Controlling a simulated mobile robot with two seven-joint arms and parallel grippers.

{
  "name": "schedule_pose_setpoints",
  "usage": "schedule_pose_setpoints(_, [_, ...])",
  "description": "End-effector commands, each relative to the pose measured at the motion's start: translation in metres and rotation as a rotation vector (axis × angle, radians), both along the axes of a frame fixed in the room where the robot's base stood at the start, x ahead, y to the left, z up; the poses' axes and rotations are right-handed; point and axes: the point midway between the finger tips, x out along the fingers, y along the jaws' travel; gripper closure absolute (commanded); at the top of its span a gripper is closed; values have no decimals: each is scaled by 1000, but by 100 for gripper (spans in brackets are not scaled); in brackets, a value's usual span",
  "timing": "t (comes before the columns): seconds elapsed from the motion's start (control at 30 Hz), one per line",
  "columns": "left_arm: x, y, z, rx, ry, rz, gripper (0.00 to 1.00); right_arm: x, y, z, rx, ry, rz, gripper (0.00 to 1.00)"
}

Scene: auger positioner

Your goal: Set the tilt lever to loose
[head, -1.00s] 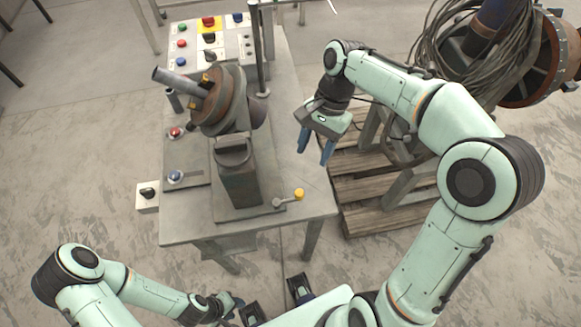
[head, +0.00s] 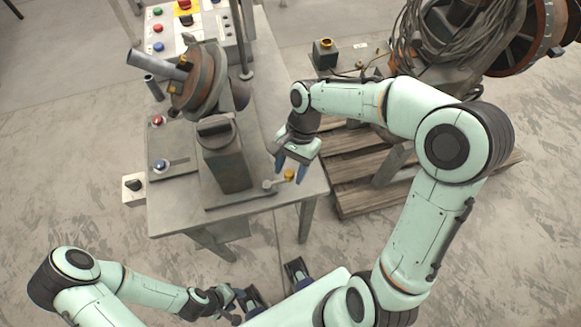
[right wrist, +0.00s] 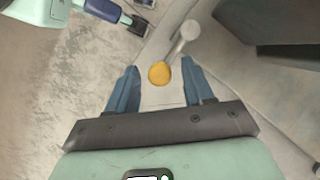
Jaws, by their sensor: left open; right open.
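The lever (head: 274,183) with a round yellow knob (head: 289,176) is at the front right corner of the positioner's table. In the right wrist view its grey arm (right wrist: 180,42) runs up and right from the yellow knob (right wrist: 159,74). My right gripper (head: 291,171) is open, with its blue fingers pointing down at the knob. In the right wrist view the knob appears between the two fingertips; I cannot tell whether they touch it. My left gripper (head: 226,302) is at the lower left, away from the table, open and empty.
The positioner's grey column (head: 226,165) and tilted round head (head: 198,80) stand left of the lever. A control panel (head: 215,25) with buttons is at the back. A wooden pallet (head: 350,195) with a cable-draped machine is to the right.

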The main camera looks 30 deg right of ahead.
Motion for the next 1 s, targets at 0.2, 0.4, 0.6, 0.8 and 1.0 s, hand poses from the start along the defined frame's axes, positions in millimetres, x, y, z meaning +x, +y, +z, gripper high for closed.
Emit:
schedule_pose_setpoints(0.2, [0,0,0,0,0,0,57,0,0,0,0,0,0,48])
schedule_pose_setpoints(0.4, [0,0,0,0,0,0,57,0,0,0,0,0,0,100])
schedule_pose_setpoints(0.6, [0,0,1,0,-1,0,57,0,0,0,0,0,4,100])
schedule_pose_setpoints(0.8, [3,0,7,0,-3,0,57,4,-1,1,0,0,51,100])
schedule_pose_setpoints(1.0, [9,0,22,0,-10,0,57,12,-1,3,0,1,173,100])
